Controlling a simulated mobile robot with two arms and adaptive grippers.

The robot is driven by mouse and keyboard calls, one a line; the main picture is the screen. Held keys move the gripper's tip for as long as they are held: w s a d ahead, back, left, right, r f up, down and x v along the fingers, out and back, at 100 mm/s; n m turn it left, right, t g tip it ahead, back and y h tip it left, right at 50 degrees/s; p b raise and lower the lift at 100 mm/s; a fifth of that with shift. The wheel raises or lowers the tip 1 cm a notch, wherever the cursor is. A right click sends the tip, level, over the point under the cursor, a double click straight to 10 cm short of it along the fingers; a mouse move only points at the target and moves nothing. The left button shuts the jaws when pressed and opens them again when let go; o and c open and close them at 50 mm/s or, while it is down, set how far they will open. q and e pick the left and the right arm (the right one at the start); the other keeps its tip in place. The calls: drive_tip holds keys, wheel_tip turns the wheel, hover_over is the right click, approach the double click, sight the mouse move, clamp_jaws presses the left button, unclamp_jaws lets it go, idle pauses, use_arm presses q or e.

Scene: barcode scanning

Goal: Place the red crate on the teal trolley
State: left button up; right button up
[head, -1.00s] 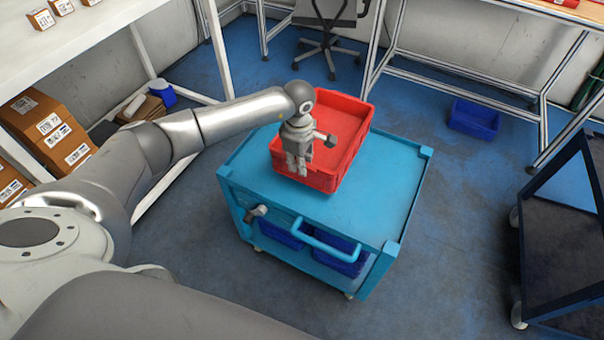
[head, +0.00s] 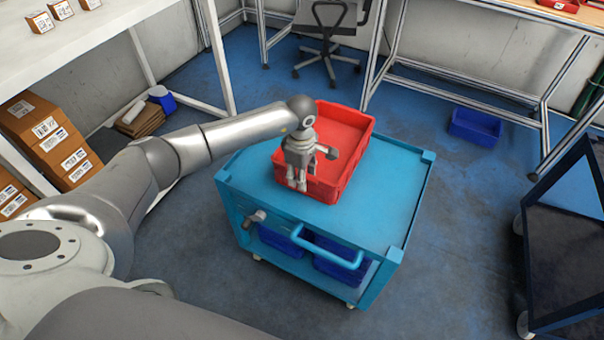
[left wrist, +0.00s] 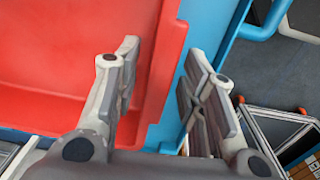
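The red crate (head: 345,135) sits on the top of the teal trolley (head: 378,220), toward its back left part, leaving bare teal to the right and front. My left gripper (head: 297,184) is at the crate's near wall, pointing down. In the left wrist view its two fingers (left wrist: 163,62) stand apart, with the red crate's rim (left wrist: 163,75) between them. One finger is over the crate's inside and the other over the trolley's top outside. I cannot see any finger pressing on the wall. The crate looks empty where visible. My right gripper is not in view.
Blue bins (head: 342,262) sit on the trolley's lower shelf. A dark blue cart (head: 570,235) stands at the right. A small blue bin (head: 476,124) lies on the floor. A white shelf with cardboard boxes (head: 48,140) is at the left, a chair (head: 327,35) behind.

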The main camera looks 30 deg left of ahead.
use_arm(q)
drive_tip(key=shift+r, duration=0.25)
wheel_tip(320, 180, up, 12)
drive_tip(key=shift+s+b, duration=0.2)
drive_tip(key=shift+b, duration=0.15)
drive_tip(key=shift+f, duration=0.15)
idle(0.3)
